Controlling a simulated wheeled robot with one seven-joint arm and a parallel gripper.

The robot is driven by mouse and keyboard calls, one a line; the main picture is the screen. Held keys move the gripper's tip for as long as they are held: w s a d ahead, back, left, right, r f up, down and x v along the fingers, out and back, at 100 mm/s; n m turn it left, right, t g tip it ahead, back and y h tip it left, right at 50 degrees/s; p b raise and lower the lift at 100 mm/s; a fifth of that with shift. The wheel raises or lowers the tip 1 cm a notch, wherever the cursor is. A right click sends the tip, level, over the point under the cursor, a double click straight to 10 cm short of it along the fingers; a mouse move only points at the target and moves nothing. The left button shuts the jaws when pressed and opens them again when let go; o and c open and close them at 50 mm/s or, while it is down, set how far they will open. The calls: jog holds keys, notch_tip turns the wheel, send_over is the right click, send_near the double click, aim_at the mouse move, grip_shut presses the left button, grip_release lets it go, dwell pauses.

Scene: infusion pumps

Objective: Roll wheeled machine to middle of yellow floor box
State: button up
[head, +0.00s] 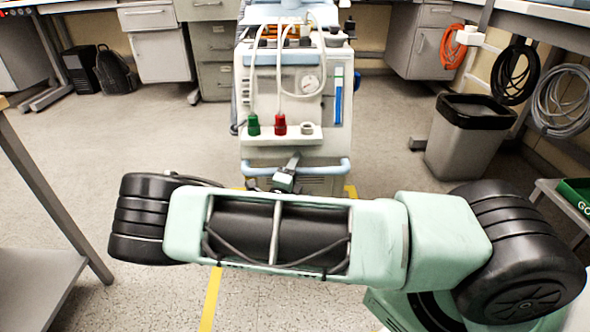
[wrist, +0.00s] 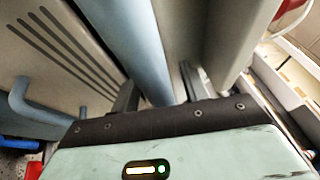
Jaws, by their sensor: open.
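The wheeled machine (head: 285,100) is a pale cabinet with a light blue handle bar (head: 325,168) across its front. It stands upright straight ahead. Yellow floor tape (head: 210,300) runs along the floor toward it, and more yellow (head: 350,191) shows by its base. My arm hides much of the marked floor and the machine's wheels, so I cannot tell how it sits in the box. My gripper (head: 287,176) is at the handle bar. In the wrist view the blue bar (wrist: 140,45) passes between the open fingers (wrist: 158,90); contact is unclear.
A table (head: 40,275) stands at the near left and a low shelf (head: 575,210) at the right. Floor (head: 160,130) left of the machine is clear.

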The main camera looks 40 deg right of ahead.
grip_shut()
jog(key=s+a+p, duration=0.1)
jog(key=s+a, duration=0.5)
jog(key=s, duration=0.3)
jog(key=s+a+p, duration=0.2)
jog(key=s+a, duration=0.5)
jog(key=s, duration=0.3)
jog(key=shift+s, duration=0.25)
jog(key=shift+a, duration=0.1)
grip_release()
jog(key=p+v, duration=0.3)
jog(key=v, duration=1.4)
jog(key=shift+s+a, duration=0.15)
jog(key=shift+f, duration=0.1)
